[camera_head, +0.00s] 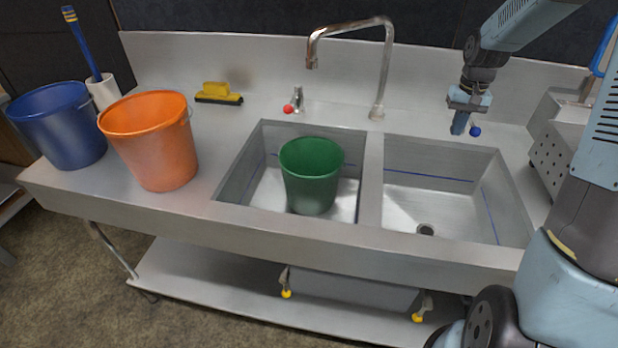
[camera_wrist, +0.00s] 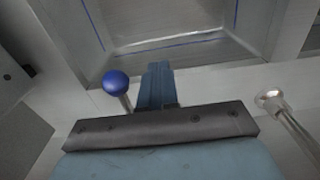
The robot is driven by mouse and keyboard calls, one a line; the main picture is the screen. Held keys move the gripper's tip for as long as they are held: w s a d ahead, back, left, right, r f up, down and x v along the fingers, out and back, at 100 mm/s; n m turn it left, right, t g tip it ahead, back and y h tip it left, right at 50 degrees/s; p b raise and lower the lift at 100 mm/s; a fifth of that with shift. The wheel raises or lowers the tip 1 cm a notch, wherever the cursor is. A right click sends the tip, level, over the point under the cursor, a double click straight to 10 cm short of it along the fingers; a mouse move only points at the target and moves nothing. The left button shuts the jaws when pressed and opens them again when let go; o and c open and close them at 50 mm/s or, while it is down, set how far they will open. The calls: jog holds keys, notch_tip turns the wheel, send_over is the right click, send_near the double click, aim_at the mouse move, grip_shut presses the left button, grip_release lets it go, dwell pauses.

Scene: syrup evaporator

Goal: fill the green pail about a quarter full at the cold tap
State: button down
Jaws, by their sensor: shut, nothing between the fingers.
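The green pail (camera_head: 311,186) stands upright in the left basin (camera_head: 262,183). I see no water in it, though its bottom is hidden. The chrome spout (camera_head: 388,60) arches from behind the basins, and its outlet is above and behind the pail, with no stream visible. The blue-knobbed cold tap (camera_head: 475,131) is at the back right. My gripper (camera_head: 459,124) is shut and empty, pointing down just left of the blue knob. In the wrist view, the blue knob (camera_wrist: 116,83) on its pale lever is left of my closed fingers (camera_wrist: 158,82); I cannot tell whether they touch.
The red-knobbed tap (camera_head: 289,108) is behind the left basin. The right basin (camera_head: 430,205) is empty with a drain. A perforated metal box (camera_head: 555,150) is at the right.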

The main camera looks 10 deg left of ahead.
jog(key=w+d, duration=0.1)
jog(key=d, duration=0.6)
jog(key=shift+d, duration=0.2)
dwell(2.5)
jog(key=shift+w, duration=0.1)
jog(key=shift+r, duration=2.95)
jog(key=shift+w+d, duration=1)
jog(key=shift+d, duration=2.85)
notch_tip(320, 180, down, 6)
jog(key=shift+r, duration=0.1)
